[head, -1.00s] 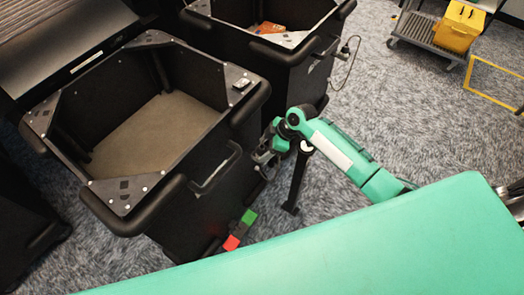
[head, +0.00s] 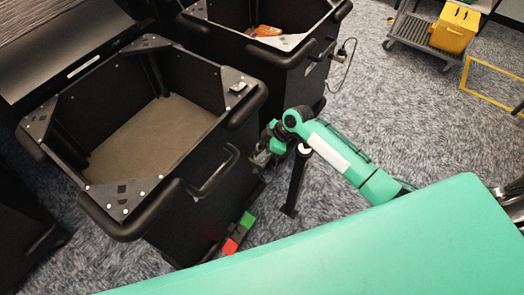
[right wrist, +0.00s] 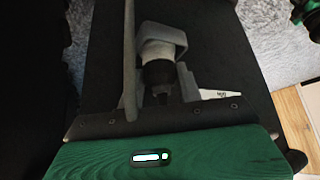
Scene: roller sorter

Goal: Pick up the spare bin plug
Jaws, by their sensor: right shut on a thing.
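In the right wrist view, a rounded grey plug with a black collar (right wrist: 160,50) sits between the fingers of my right gripper (right wrist: 158,85). The gripper is shut on it. In the head view my right gripper (head: 263,156) is beside the right-hand wall of the front black bin (head: 190,225), near its handle. The plug is too small and dark to make out there. My left gripper is not in view.
A second black bin (head: 297,75) stands behind, with a cable (head: 347,62) hanging at its side. A red and green part (head: 230,246) is low beside the front bin. A trolley (head: 425,38) with a yellow box (head: 455,28) stands farther back on open carpet.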

